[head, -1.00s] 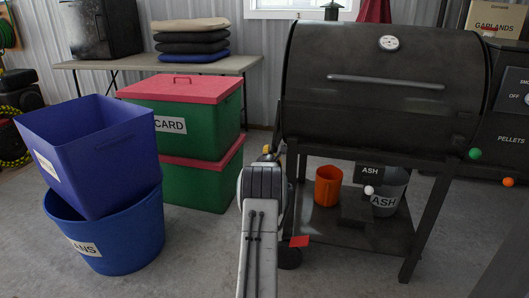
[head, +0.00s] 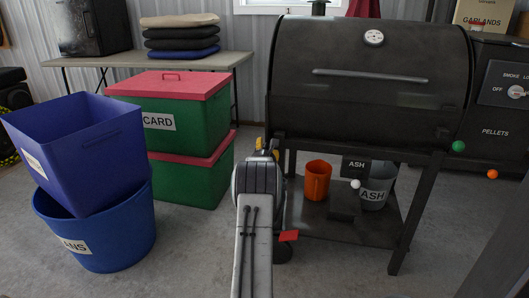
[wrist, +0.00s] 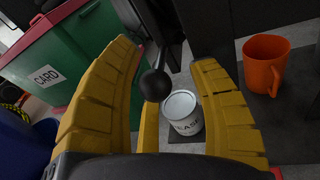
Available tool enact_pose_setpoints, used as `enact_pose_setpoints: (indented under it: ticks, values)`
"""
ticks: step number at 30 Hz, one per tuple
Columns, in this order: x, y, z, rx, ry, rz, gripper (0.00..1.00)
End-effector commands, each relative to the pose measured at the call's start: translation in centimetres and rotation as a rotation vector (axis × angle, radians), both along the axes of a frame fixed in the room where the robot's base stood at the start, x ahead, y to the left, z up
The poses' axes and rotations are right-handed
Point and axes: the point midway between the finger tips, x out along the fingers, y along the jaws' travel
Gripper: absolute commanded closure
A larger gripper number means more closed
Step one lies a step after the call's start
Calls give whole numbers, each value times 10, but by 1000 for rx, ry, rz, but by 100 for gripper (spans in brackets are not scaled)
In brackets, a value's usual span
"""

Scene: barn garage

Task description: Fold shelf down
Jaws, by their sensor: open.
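The black smoker grill (head: 370,110) stands on legs right of centre in the head view, its lid closed. Its lower rack (head: 360,232) lies flat near the floor. I cannot clearly make out a folding shelf on it. My gripper (head: 266,148) is at the grill's left end, seen from behind. In the wrist view my yellow fingers (wrist: 165,62) are spread wide. A black ball knob (wrist: 154,86) on a dark rod shows between them. I cannot tell whether either finger touches it. A grease can (wrist: 182,114) shows below and beyond the knob.
An orange mug (head: 317,180) and a grey ash bucket (head: 376,190) stand on the rack. Green card boxes (head: 190,135) with red lids are stacked left of my gripper. Blue bins (head: 85,130) stand farther left. Some floor is clear between boxes and grill.

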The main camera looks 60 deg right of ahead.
Motion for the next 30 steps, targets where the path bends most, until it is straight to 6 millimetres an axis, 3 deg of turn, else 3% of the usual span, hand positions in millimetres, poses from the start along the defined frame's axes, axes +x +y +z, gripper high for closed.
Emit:
enact_pose_setpoints:
  ticks: [11,30]
  values:
    - [-4,10,2,1,0,1,46]
    - [-42,81,11,1,1,-1,46]
